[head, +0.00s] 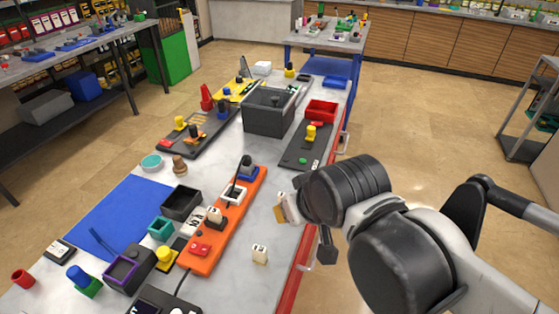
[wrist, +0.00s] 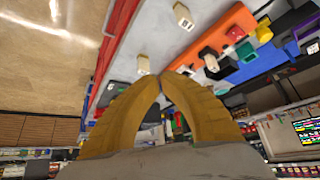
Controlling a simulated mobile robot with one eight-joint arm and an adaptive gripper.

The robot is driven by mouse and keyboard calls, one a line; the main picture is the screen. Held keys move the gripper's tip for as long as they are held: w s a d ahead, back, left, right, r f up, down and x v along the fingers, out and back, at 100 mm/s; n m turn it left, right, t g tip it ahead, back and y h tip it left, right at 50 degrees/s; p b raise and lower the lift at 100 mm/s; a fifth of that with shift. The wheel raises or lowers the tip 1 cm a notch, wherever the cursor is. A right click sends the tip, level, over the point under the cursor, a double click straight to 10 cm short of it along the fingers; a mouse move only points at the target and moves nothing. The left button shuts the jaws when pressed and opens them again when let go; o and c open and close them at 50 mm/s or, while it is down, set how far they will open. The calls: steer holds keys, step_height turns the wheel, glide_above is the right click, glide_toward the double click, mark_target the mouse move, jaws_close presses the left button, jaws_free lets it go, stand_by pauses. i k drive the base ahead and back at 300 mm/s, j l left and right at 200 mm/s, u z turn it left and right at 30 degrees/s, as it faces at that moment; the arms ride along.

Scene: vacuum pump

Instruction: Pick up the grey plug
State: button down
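A pale grey-white plug (head: 260,255) stands on the bare tabletop, right of the orange power strip (head: 243,205). The wrist view shows it near the top (wrist: 183,15), apart from my gripper. A second small pale grey piece (wrist: 142,63) shows just beyond my fingertips in the wrist view; its lower part is hidden, and I cannot tell if it is a plug. My gripper (wrist: 161,76) has yellow fingers whose tips come together with nothing visible between them.
On the orange strip sit a white-and-black plug (head: 214,215) and a red switch (head: 200,248). A dark open box (head: 181,203) and blue mat (head: 118,216) lie left. A large grey bin (head: 268,120) stands farther back. The table's red edge (head: 296,270) borders clear floor.

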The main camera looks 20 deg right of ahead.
mark_target(247, 167)
steer(key=l+u, duration=0.3)
steer(key=u, duration=0.15)
steer(key=l+u, duration=0.45)
steer(key=j, duration=0.15)
